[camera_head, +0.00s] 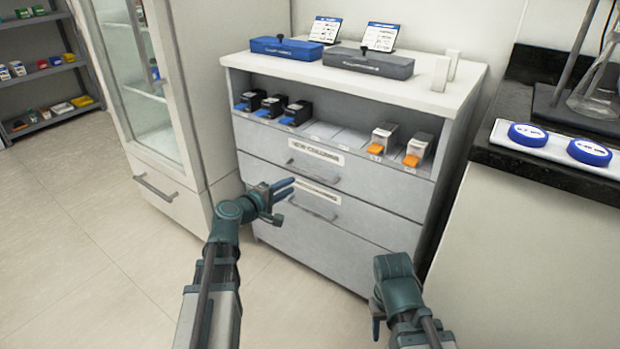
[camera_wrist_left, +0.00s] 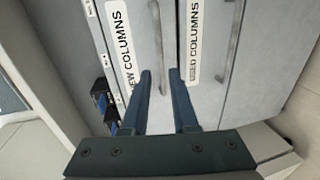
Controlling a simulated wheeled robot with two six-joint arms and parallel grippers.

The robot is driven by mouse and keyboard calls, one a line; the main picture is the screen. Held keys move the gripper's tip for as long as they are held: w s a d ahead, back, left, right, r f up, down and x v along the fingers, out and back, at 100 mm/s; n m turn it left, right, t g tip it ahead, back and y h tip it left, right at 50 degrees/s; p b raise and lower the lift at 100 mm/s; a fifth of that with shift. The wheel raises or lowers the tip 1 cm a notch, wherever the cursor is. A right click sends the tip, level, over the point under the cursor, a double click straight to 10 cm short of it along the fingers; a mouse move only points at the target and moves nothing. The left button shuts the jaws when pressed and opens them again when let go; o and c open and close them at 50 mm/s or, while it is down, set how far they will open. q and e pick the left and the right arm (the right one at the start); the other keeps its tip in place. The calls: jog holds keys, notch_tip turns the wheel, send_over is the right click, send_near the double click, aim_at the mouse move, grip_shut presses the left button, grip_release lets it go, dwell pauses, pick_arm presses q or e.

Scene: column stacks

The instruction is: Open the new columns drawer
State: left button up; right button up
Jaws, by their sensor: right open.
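The new columns drawer (camera_head: 380,190) is the upper, shallower drawer of the grey cabinet and is shut. Its bar handle (camera_head: 313,173) lies below its label. In the left wrist view the "NEW COLUMNS" label (camera_wrist_left: 121,45) and that drawer's handle (camera_wrist_left: 158,30) show to the left. My left gripper (camera_head: 290,188) is open and empty in front of the drawers, apart from the handle; its fingers also show in the left wrist view (camera_wrist_left: 160,75). My right gripper (camera_head: 376,318) is low in front of the cabinet, its fingers partly hidden by its own wrist.
The used columns drawer (camera_head: 350,235) sits below, shut, with its own handle (camera_wrist_left: 233,40). An open shelf above holds several black-and-blue and white-and-orange boxes. A glass-door cabinet (camera_head: 140,90) stands left, a black-topped counter (camera_head: 540,165) right. Floor (camera_head: 80,220) is clear at left.

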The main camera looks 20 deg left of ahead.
aim_at(309, 175)
pick_arm(q)
jog(key=b+x, duration=0.2)
jog(key=x, duration=0.9)
jog(key=shift+w+d, duration=0.1)
jog(key=shift+w, duration=0.2)
jog(key=shift+c, duration=0.3)
grip_shut()
dwell(0.6)
